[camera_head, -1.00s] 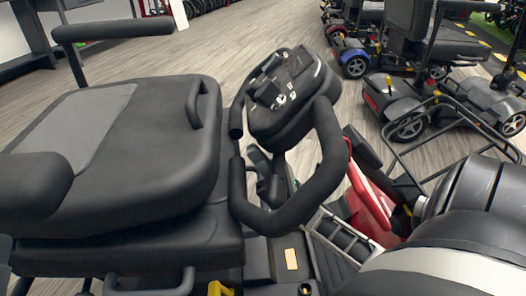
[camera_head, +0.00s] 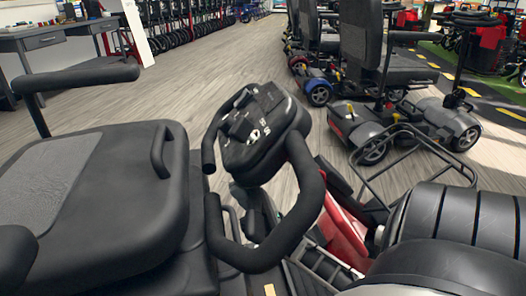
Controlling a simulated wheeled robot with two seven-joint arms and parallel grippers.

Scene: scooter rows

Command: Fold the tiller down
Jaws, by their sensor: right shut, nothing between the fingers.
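The tiller (camera_head: 262,128) is a black console with buttons and a looped handlebar (camera_head: 309,200). It stands raised and tilted just in front of the scooter's black seat (camera_head: 110,190), with the loop bending down toward me. Its lower joint is largely hidden behind the loop. My right arm comes in from the lower right. My left gripper is not in view.
The scooter's red body panel (camera_head: 343,236) lies below the right gripper. Other parked scooters (camera_head: 375,120) stand in rows at the upper right. A desk (camera_head: 62,42) is at the upper left. Open wood floor (camera_head: 215,75) lies beyond the tiller.

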